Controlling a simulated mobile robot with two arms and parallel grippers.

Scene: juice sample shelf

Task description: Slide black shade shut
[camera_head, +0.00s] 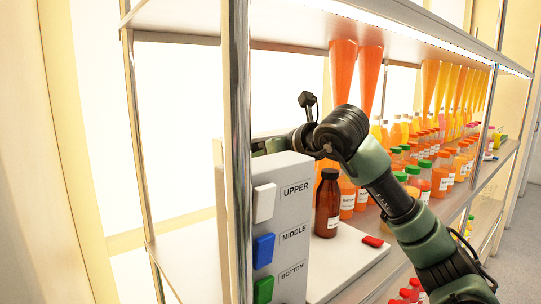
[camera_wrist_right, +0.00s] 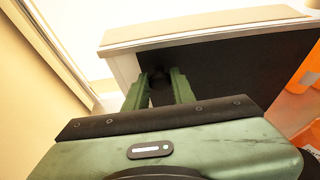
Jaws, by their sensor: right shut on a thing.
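The black shade (camera_wrist_right: 235,70) is a dark panel set under a pale frame in the right wrist view. Its far extent is cut off by the picture edge and by my gripper body. My right gripper (camera_wrist_right: 158,92) has its two green fingers at the left end of the shade, closed around a small dark piece there. In the head view, my right arm reaches over the shelf, and its gripper (camera_head: 268,146) is mostly hidden behind the grey box (camera_head: 290,215). The shade's face cannot be made out in the head view. My left gripper is not in view.
The grey box carries white, blue and green switches labelled UPPER, MIDDLE and BOTTOM. A brown bottle (camera_head: 327,203) stands close beside it on a white board (camera_head: 345,262) with a red item (camera_head: 373,241). A metal post (camera_head: 237,120) stands in front. Several juice bottles line the shelf.

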